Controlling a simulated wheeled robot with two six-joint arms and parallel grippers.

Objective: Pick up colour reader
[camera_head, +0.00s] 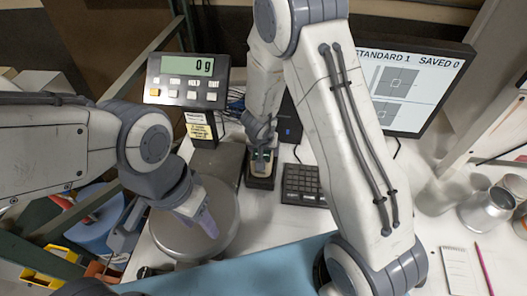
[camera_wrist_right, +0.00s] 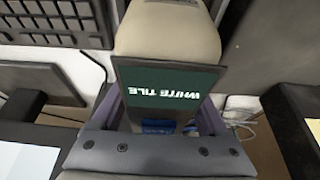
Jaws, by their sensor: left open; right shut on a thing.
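The colour reader (camera_head: 261,161) has a beige body and a dark green screen; in the right wrist view (camera_wrist_right: 168,35) the screen reads "WHITE TILE", upside down. My right gripper (camera_head: 263,148) is shut on it, with a purple finger on each side of it in the wrist view. The reader is upright at a small black base (camera_head: 259,183) on the table; I cannot tell whether it touches that base. My left gripper (camera_head: 160,232) is open and empty, over the left side of the round grey scale plate (camera_head: 223,243).
A scale display (camera_head: 188,82) reading 0 g stands behind the plate. A black keypad (camera_head: 303,184) lies right of the reader, and a monitor (camera_head: 412,85) stands behind. Metal cans (camera_head: 486,211), a notepad (camera_head: 461,270) and a pink pencil (camera_head: 484,268) are at right.

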